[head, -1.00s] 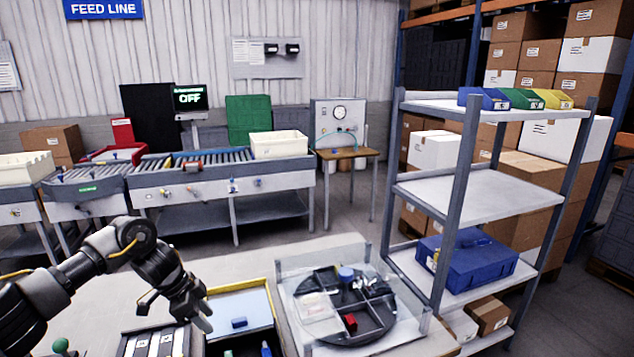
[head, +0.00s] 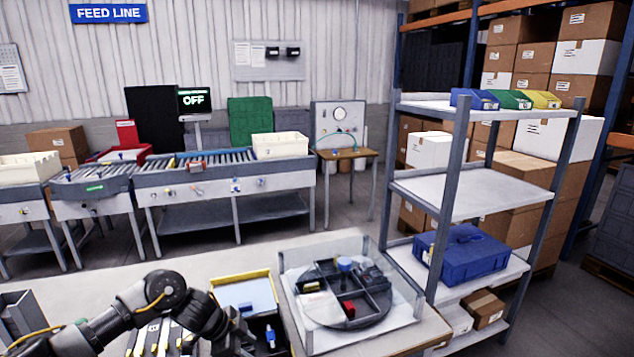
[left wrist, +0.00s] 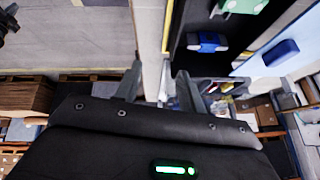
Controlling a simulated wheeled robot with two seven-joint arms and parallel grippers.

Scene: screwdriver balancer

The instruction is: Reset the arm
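My left arm comes in from the lower left of the head view, and its gripper (head: 236,336) is over the near part of a yellow-rimmed tray (head: 225,273). In the left wrist view the two fingers (left wrist: 158,88) stand apart with nothing held between them. A blue piece (left wrist: 207,42) lies on a dark surface right of the fingers, beside part of a green piece (left wrist: 243,5). Another blue piece (left wrist: 282,53) lies on the light blue surface. My right gripper is in neither view.
A round black divided turntable (head: 383,312) sits in a clear-walled tray right of the gripper. A grey shelf rack (head: 455,190) with a blue case (head: 470,255) stands at the right. The feed line (head: 225,180) runs behind, its screen (head: 194,99) reading OFF. The table's left middle is clear.

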